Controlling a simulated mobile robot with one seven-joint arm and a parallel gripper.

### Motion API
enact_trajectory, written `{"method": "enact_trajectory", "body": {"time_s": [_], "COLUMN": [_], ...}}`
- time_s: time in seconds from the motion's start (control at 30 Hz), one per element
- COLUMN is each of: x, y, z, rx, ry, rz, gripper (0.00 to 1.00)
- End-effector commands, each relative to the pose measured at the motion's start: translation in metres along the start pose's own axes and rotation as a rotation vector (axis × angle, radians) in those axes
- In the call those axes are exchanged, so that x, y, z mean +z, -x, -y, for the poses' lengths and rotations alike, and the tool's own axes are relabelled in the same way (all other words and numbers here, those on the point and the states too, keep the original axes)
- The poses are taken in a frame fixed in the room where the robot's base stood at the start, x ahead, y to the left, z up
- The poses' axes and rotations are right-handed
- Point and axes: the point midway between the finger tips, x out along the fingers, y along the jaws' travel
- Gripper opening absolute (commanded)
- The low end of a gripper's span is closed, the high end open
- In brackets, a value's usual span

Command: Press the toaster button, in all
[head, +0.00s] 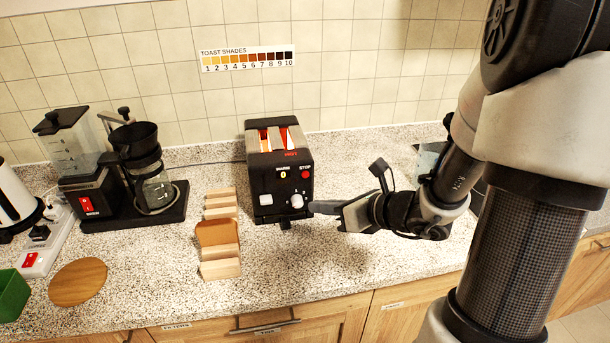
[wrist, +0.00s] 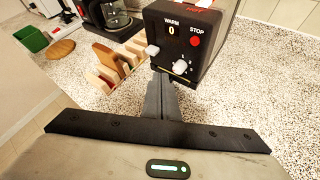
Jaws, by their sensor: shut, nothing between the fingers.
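The black toaster (head: 277,173) stands on the counter, its slots glowing orange-red with bread inside.
A wooden rack (head: 220,252) with a toast slice stands left of the toaster. A coffee maker (head: 145,180), a round wooden board (head: 78,281), a green container (head: 12,294) and a power strip (head: 42,245) are further left. A toast shades chart (head: 247,60) hangs on the wall.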

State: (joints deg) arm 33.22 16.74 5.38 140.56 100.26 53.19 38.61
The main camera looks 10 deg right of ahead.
Motion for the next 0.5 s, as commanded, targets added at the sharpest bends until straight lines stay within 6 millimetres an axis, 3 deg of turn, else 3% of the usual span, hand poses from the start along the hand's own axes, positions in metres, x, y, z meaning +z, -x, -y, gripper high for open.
{"method": "enact_trajectory", "body": {"time_s": [0.5], "x": [0.033], "y": [-0.046], "z": [0.033], "rx": [0.002], "ry": [0.001], "rz": [0.000], "gripper": [0.00]}}
